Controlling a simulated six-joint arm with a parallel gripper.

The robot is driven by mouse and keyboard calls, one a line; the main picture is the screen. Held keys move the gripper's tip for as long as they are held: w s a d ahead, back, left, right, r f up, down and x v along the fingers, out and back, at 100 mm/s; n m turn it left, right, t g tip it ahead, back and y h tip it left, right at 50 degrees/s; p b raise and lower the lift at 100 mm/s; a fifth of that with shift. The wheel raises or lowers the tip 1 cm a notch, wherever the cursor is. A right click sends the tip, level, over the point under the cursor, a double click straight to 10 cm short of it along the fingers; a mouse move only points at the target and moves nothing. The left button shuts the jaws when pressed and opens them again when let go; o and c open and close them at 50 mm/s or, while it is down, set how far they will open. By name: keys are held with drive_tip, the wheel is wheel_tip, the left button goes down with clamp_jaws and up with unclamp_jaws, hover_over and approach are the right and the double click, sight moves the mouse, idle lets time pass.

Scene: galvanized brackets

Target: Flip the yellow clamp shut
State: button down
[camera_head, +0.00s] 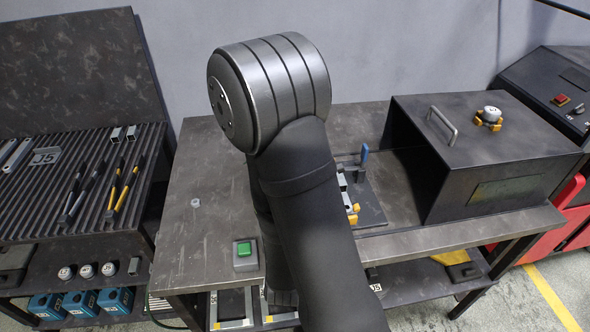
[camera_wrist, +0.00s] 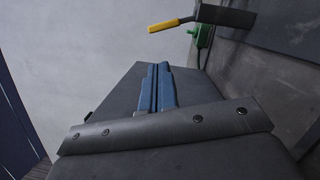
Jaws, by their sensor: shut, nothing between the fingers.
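In the wrist view, my gripper (camera_wrist: 160,70) shows as two blue fingers pressed together with no gap, empty. A yellow grip (camera_wrist: 164,25) on a dark arm is beyond the fingertips at the upper right, apart from them. It looks like the yellow clamp's handle, sticking out sideways; whether the clamp is open I cannot tell. My arm hides part of the plate and my gripper there.
A green part (camera_wrist: 203,34) is beside the yellow grip. A large dark box (camera_head: 490,150) stands right of the plate. A green button box (camera_head: 245,254) is at the bench's front left. A tool rack (camera_head: 25,205) stands left. The bench's left part is mostly clear.

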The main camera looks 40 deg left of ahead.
drive_tip(key=x, duration=0.9)
drive_tip(key=shift+w+a, duration=0.1)
drive_tip(key=shift+w, duration=0.05)
drive_tip(key=w+d+m, duration=0.1)
drive_tip(key=d+r+m, duration=0.1)
drive_tip(key=m, duration=0.1)
drive_tip(key=shift+w+r+g+h, duration=0.3)
drive_tip(key=shift+w+r, duration=0.05)
drive_tip(key=shift+w, duration=0.05)
drive_tip(key=v, duration=1.2)
drive_tip(key=shift+a, duration=0.1)
